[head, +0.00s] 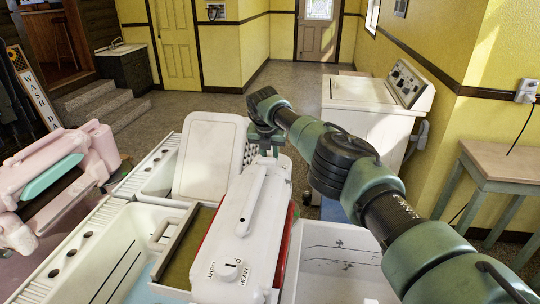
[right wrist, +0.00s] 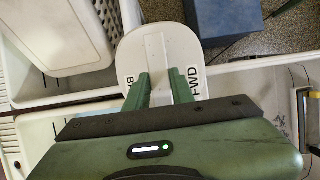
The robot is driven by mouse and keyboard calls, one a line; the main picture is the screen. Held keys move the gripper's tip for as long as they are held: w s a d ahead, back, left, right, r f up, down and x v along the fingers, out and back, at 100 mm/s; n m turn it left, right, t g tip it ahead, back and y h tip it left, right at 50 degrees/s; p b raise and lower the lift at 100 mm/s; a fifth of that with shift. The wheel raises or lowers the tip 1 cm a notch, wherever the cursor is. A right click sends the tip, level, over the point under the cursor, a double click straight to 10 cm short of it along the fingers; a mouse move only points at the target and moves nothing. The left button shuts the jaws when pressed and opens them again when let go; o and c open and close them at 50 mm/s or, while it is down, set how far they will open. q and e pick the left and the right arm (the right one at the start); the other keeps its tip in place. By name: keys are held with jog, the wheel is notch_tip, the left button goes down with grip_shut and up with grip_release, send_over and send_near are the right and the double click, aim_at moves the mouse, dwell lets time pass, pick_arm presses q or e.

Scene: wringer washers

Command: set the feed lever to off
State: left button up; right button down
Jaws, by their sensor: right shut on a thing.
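The white wringer head (head: 240,230) stands in the middle of the head view, with a dial (head: 230,270) marked LIGHT and HEAVY on its near end. My right gripper (head: 262,143) is at its far end. In the right wrist view, a rounded pale plate (right wrist: 150,45) carries the label FWD on the right and a partly hidden label starting with B on the left. My right gripper's green fingers (right wrist: 161,85) are shut on the pale feed lever (right wrist: 158,60), which stands about midway between the labels. The lever's lower part is hidden. My left gripper is not in view.
White tubs (head: 85,250) lie left of and below the wringer head, with an upright white board (head: 207,155) behind. A pink wringer (head: 60,165) stands at left, a white washer (head: 365,110) at back right, and a side table (head: 505,165) at right.

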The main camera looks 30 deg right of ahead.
jog(key=c, duration=1.3)
grip_release()
jog(key=shift+o, duration=0.5)
jog(key=b+v, duration=0.2)
jog(key=v, duration=0.4)
jog(key=shift+r, duration=0.3)
jog(key=shift+s+a+r, duration=0.15)
jog(key=shift+s+r, duration=0.05)
jog(key=shift+r, duration=0.35)
jog(key=shift+f, duration=0.15)
